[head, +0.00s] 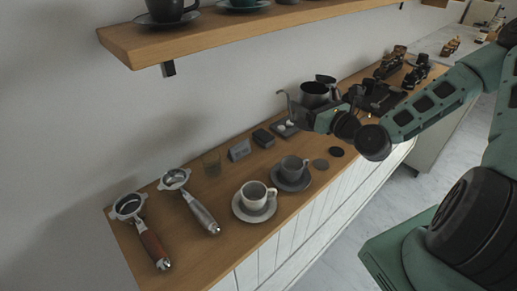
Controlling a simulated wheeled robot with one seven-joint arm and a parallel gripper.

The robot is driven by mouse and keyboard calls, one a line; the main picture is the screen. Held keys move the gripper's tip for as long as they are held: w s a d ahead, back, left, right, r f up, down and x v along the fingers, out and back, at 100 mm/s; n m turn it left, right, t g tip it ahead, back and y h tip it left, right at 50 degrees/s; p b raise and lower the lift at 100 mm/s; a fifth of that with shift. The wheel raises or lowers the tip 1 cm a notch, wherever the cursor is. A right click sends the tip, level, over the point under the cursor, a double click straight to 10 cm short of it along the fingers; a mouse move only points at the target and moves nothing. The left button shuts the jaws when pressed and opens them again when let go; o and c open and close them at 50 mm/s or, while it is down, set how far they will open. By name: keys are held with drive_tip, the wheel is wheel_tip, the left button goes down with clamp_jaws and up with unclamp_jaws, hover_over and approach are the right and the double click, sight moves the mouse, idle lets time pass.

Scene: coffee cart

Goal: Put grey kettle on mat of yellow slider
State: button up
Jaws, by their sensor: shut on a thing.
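The grey kettle (314,97) is a dark, shiny pot above the middle of the wooden counter. My gripper (302,117) is at the kettle's near side and is shut on it. The jaws and the grip point are partly hidden by the wrist, and I cannot tell whether the kettle's base is clear of what is below. A black mat or tray (384,98) lies to the right, partly hidden by my arm, with dark small items on it. I cannot make out a yellow slider clearly; a small yellow-brown object (451,46) stands on the far pale counter.
Two portafilters (148,238) (198,209) lie at the near left. A white cup (254,194) and a grey cup (293,167) stand on saucers near the front edge. A small dark tray (284,130) sits close to my gripper. A wooden shelf (215,30) hangs above.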

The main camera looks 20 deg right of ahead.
drive_tip(key=f, duration=0.5)
drive_tip(key=shift+w+a+f, duration=0.1)
drive_tip(key=shift+w+f, duration=0.25)
drive_tip(key=shift+f+p, duration=0.45)
drive_tip(key=shift+f, duration=1.65)
drive_tip(key=shift+f, duration=0.15)
drive_tip(key=o, duration=1)
drive_tip(key=shift+s, duration=0.1)
drive_tip(key=shift+o, duration=0.2)
